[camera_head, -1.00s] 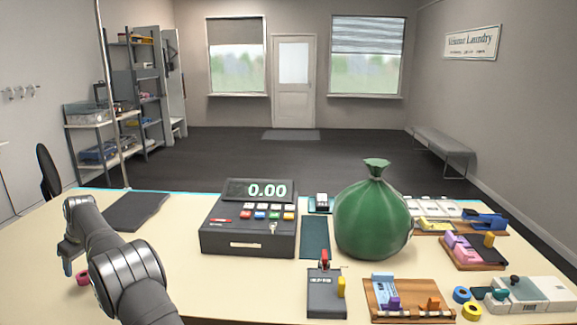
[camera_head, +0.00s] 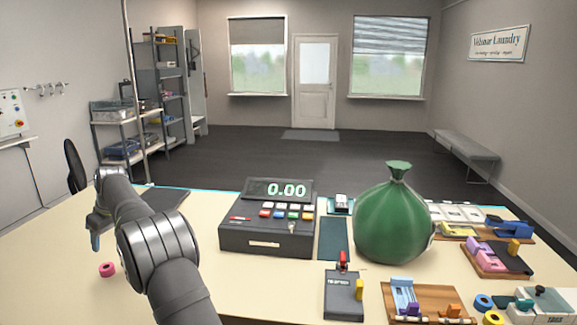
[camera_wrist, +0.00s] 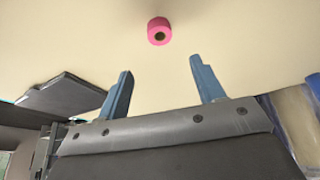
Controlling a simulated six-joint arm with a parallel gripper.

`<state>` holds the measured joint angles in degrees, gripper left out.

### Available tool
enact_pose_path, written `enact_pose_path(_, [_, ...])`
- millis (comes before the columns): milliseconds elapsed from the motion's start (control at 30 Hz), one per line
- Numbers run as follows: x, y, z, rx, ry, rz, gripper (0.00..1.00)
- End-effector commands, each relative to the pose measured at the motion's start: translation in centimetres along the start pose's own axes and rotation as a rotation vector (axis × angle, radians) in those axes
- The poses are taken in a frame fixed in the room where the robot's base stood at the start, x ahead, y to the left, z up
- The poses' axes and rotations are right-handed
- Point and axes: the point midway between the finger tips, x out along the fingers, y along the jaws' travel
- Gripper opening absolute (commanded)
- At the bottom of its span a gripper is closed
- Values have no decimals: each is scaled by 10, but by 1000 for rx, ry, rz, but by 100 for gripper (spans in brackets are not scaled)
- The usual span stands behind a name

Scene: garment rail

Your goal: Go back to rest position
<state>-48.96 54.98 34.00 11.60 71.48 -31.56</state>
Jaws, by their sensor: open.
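My gripper (camera_wrist: 165,92) is open and empty, with its two blue fingers spread apart in the wrist view. In the head view my arm reaches over the left part of the counter (camera_head: 75,290), and one blue fingertip shows at its end. A pink tape roll (camera_wrist: 159,31) lies on the counter beyond the fingers, apart from them. The same pink roll (camera_head: 107,269) shows in the head view just right of and below the fingertip.
A dark flat pad (camera_head: 165,199) lies behind my arm. A cash register (camera_head: 268,228) reading 0.00 stands mid-counter, with a green sack (camera_head: 394,220) to its right. Trays and a stapler-like device (camera_head: 343,291) crowd the right side. The front left counter is clear.

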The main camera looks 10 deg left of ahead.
Motion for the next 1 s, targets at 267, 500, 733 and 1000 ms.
enact_pose_path(267, [62,0,1,0,-3,-2,62])
enact_pose_path(500, [111,0,2,0,-4,-2,62])
enact_pose_path(733, [95,0,-12,-1,4,2,62])
enact_pose_path(1000, [52,21,5,3,-1,1,62])
